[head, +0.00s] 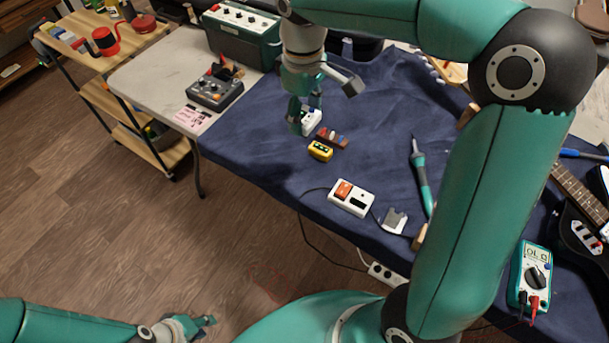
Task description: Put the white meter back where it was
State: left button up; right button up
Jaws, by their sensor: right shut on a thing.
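My right gripper (305,113) reaches down over the blue cloth, left of the middle of the table. It is shut on a small white block-shaped thing (311,122), which I take for the white meter. The fingers hide part of it. The white meter is at or just above the cloth; I cannot tell if it touches.
A white and orange switch box (351,198) with cables, a soldering iron (421,178) and a teal multimeter (533,279) lie on the cloth (270,160). A grey device (215,92) and green amplifier (242,35) stand at the left. A guitar (580,215) is at the right.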

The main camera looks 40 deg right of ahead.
aim_at(305, 177)
notch_tip(305, 177, down, 19)
jog(key=shift+b, duration=0.6)
jog(key=o, duration=1.3)
jog(key=shift+f, duration=0.1)
jog(key=shift+o, duration=0.2)
jog(key=shift+r, duration=0.2)
notch_tip(305, 177, up, 12)
jog(key=shift+w+p, duration=0.15)
jog(key=shift+p, duration=0.25)
jog(key=shift+a+f, duration=0.1)
